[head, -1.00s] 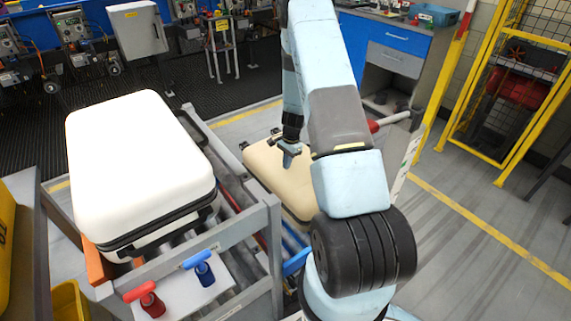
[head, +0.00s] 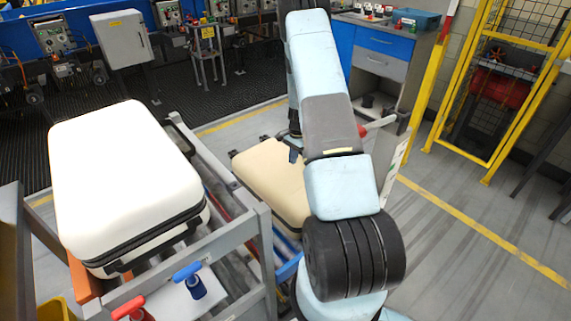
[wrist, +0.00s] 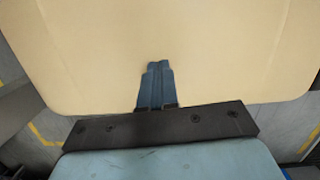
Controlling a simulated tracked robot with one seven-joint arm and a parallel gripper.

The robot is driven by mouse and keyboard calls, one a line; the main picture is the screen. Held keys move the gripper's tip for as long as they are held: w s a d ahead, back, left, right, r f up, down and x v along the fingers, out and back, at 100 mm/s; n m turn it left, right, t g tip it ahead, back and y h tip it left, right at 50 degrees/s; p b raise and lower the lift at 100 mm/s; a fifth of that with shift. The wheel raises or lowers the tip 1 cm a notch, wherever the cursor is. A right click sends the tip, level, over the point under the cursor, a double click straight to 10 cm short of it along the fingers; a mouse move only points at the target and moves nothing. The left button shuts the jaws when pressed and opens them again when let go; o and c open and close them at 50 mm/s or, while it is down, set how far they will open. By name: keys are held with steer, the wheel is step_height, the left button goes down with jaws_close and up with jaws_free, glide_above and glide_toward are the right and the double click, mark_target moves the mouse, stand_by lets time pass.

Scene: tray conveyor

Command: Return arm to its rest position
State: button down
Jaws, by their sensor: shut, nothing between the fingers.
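My gripper (head: 293,154) is above the beige case in the head view, partly hidden behind my arm. In the wrist view my gripper (wrist: 158,68) shows its two blue fingers together, shut and empty, over the beige surface. The beige case (head: 268,180) lies on the conveyor rollers, its right side hidden by my arm. It fills most of the wrist view (wrist: 220,50). I cannot tell the exact gap between fingertips and case.
A white case (head: 125,175) sits at the left on the conveyor's grey frame (head: 235,240). A red handle (head: 130,308) and a blue handle (head: 190,278) stand in front. A blue-fronted cabinet (head: 385,60) and a yellow fenced cage (head: 490,90) stand behind. Floor at right is clear.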

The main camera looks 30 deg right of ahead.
steer(key=shift+w+d, duration=0.2)
steer(key=shift+d, duration=0.45)
steer(key=shift+w+d, duration=0.2)
steer(key=shift+d, duration=0.4)
steer(key=s+a+r+n+t, duration=0.15)
steer(key=a+r, duration=0.35)
steer(key=r, duration=0.7)
steer(key=s+a+r+n, duration=0.3)
steer(key=a+r, duration=0.2)
steer(key=r, duration=0.6)
steer(key=s+a+r+n+t, duration=0.15)
steer(key=a+r, duration=0.35)
steer(key=r, duration=0.7)
steer(key=s+a+r+n+t+h, duration=0.1)
steer(key=s+a+r+n, duration=0.15)
steer(key=s+r, duration=0.35)
steer(key=s+a+r+n, duration=0.2)
steer(key=s+a+r, duration=0.25)
steer(key=s, duration=0.25)
steer(key=s+a+r+n+t, duration=0.1)
steer(key=s+n, duration=0.1)
steer(key=s, duration=0.6)
steer(key=s+a+r+n+t, duration=0.1)
steer(key=s+a+r+n, duration=0.1)
steer(key=s, duration=0.6)
steer(key=shift+s+a+r+h, duration=0.3)
steer(key=shift+s+h, duration=0.1)
steer(key=c, duration=1.8)
jaws_free()
